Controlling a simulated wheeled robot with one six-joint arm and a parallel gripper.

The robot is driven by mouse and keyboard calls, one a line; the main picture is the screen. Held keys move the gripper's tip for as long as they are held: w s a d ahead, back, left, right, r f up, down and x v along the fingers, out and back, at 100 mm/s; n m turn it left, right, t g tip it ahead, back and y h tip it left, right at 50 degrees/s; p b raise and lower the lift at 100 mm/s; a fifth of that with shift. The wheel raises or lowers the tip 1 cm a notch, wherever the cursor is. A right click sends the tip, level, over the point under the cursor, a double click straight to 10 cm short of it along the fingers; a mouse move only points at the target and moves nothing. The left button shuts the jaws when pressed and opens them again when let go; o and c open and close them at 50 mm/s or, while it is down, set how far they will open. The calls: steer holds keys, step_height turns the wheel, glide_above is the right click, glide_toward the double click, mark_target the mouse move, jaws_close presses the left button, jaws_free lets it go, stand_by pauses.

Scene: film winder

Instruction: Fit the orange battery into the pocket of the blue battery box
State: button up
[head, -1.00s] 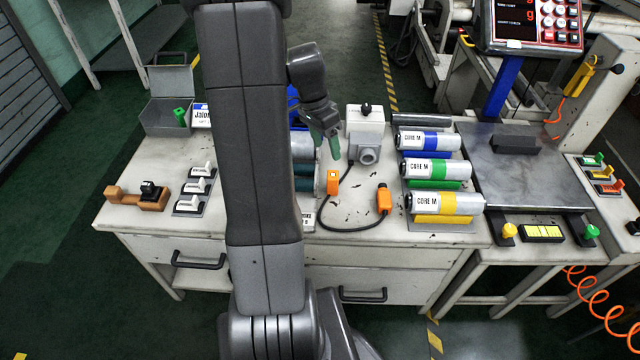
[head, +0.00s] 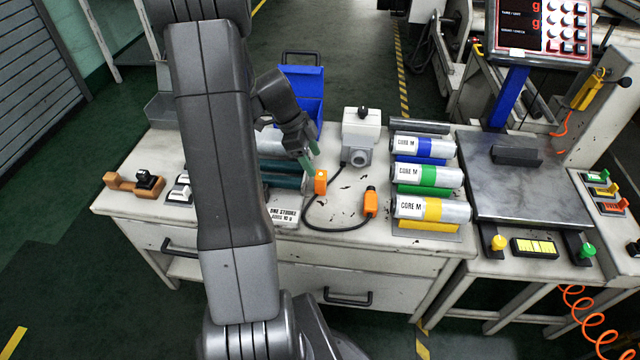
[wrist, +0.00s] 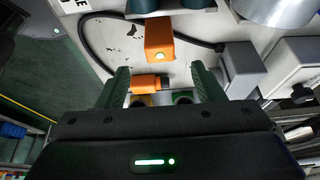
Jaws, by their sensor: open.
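The orange battery (head: 320,182) stands upright on the white bench, with a small pale spot on it. In the wrist view the battery (wrist: 158,38) lies just beyond the fingertips, roughly between their lines. My gripper (head: 310,162) is tilted, with its green fingers beside and slightly above the battery. In the wrist view my gripper (wrist: 162,72) is open and nothing is held. The blue battery box (head: 303,88) appears to be the open blue box at the bench's back, behind my arm. Its pocket is not visible.
Cores with blue, green and yellow bands (head: 425,178) sit to the right. A white sign (head: 284,216) stands at the front.

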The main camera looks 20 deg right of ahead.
mark_target(320, 174)
steer(key=x, duration=0.7)
steer(key=shift+a+f, duration=0.1)
steer(key=shift+f, duration=0.25)
steer(key=shift+c, duration=0.2)
steer(key=shift+r, duration=0.1)
steer(key=c, duration=1.2)
